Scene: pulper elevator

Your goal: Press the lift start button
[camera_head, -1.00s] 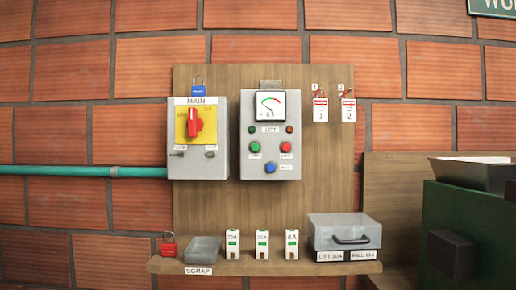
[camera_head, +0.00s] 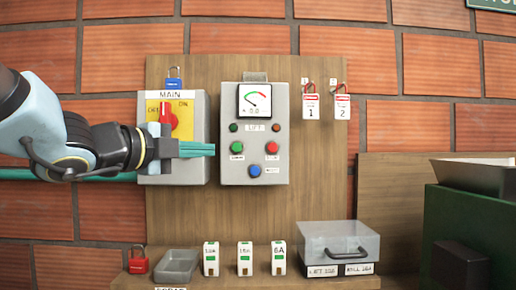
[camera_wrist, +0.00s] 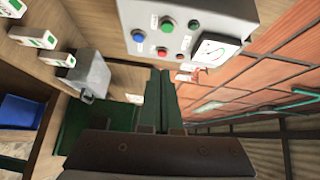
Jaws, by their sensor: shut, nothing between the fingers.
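The grey lift control box (camera_head: 228,103) hangs on the wooden board. It carries a green button (camera_head: 237,147), a red button (camera_head: 272,147) and a blue button (camera_head: 254,170) below. Their small labels are hard to read. My gripper (camera_head: 212,150) comes in from the left, shut and empty. In the head view, its teal fingertips end just left of the green button, over the box's left edge; contact cannot be told. In the wrist view, my shut fingers (camera_wrist: 161,72) point past the box, which shows above them with the green button (camera_wrist: 167,24).
The MAIN box (camera_head: 198,116) with its red knob (camera_head: 168,120) is partly hidden behind my gripper. Red tags (camera_head: 311,104) hang at right. The shelf below holds a red padlock, scrap tray (camera_head: 176,266), several breakers and a grey case (camera_head: 338,240). A green bin stands at right.

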